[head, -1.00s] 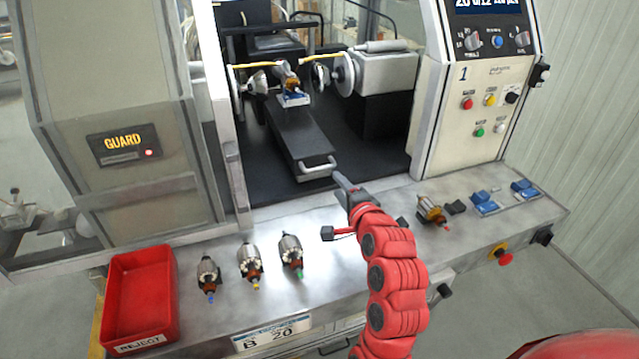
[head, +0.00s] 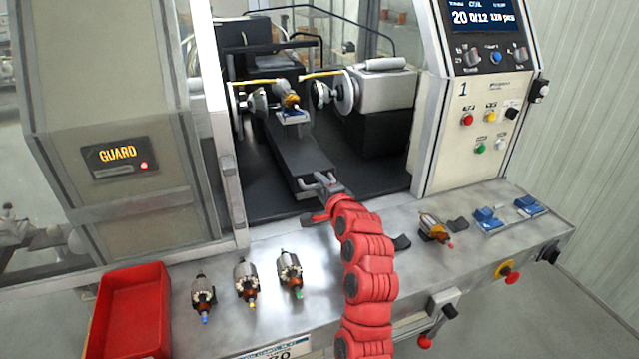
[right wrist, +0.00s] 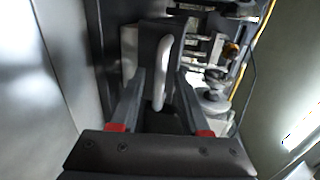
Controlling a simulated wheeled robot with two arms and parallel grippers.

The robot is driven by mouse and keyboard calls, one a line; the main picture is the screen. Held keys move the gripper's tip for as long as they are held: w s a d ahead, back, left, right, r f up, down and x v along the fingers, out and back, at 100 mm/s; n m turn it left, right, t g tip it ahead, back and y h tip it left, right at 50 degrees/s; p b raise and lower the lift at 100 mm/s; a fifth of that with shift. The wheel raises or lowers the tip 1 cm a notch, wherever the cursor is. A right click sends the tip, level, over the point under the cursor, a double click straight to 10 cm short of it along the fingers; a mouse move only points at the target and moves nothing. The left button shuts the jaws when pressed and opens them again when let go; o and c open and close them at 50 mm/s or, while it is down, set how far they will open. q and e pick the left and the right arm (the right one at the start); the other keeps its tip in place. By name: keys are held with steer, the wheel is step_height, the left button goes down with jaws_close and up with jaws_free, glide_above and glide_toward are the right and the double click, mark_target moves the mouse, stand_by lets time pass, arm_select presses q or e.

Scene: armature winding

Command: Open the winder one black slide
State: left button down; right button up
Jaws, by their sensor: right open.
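The black slide (head: 294,148) lies inside the winder marked 1, with a pale handle (head: 320,180) at its near end. An armature (head: 290,103) sits at the slide's far end between the winder's heads. My right gripper (head: 322,187) is at the handle, its fingers open. In the right wrist view, the handle (right wrist: 163,72) stands between the two open fingers of the gripper (right wrist: 160,108); I cannot tell whether either finger touches it. My left gripper is not in view.
Several armatures lie on the metal table, three at the left (head: 246,282) and one at the right (head: 436,228). A red bin (head: 130,310) stands at the left. The guard panel (head: 118,155) and the control panel (head: 470,115) flank the winder opening.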

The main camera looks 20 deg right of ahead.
steer(key=shift+w+f, duration=0.1)
steer(key=shift+w, duration=0.25)
jaws_close()
stand_by(1.3)
